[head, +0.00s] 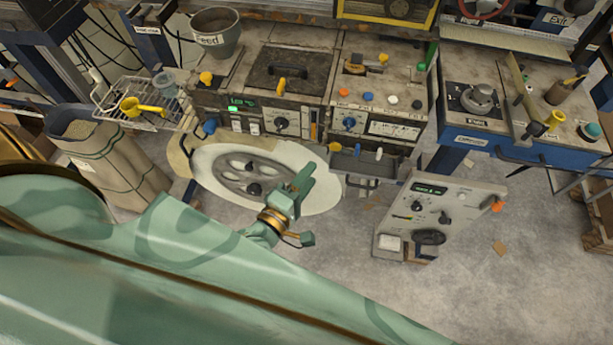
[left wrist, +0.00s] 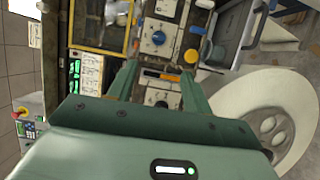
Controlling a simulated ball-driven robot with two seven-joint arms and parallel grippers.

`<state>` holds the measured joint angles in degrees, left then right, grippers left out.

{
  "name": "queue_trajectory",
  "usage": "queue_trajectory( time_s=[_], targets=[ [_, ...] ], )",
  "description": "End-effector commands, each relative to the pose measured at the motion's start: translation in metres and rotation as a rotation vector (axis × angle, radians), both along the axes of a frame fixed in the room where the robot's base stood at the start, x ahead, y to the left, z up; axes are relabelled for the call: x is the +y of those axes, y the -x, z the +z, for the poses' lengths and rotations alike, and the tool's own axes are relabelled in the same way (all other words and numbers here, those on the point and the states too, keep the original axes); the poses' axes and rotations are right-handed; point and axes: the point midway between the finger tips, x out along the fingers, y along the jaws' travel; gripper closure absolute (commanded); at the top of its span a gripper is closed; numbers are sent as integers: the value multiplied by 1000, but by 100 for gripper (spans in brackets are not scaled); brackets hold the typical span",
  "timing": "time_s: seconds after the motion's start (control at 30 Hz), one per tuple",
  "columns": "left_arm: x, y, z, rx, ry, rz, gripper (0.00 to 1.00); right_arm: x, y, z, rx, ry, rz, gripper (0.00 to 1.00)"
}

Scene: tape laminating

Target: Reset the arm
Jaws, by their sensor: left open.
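My left arm (head: 120,250), pale green, comes in from the left and crosses the lower part of the head view. My left gripper (head: 303,180) is in front of the machine bench, over the right part of a round white disc (head: 215,160). In the left wrist view the two green fingers of the left gripper (left wrist: 158,72) stand apart, with nothing between them. Beyond them is a machine panel with a blue knob (left wrist: 158,37) and switches. My right gripper does not show in either view.
The machine bench (head: 255,45) with knobs and a lid runs along the back. A pale control box (head: 470,205) stands right of the gripper. The floor at lower right is mostly clear.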

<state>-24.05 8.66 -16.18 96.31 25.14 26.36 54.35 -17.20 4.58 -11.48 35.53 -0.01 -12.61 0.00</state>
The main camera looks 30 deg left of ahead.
Motion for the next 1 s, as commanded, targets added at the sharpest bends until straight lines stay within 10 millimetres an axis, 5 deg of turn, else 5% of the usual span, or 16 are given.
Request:
queue_trajectory(
  time_s=[0.53,0.67,0.77,0.87,1.0],
  targets=[
    [0,0,0,-1,-5,0,50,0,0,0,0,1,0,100],
    [-6,3,-13,26,-187,-38,50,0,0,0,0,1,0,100],
    [-9,23,-74,152,-494,-140,50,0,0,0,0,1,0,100],
    [-3,60,-158,303,-805,-292,50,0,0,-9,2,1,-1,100],
    [16,130,-268,502,-1167,-564,50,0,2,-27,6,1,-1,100]
  ],
)
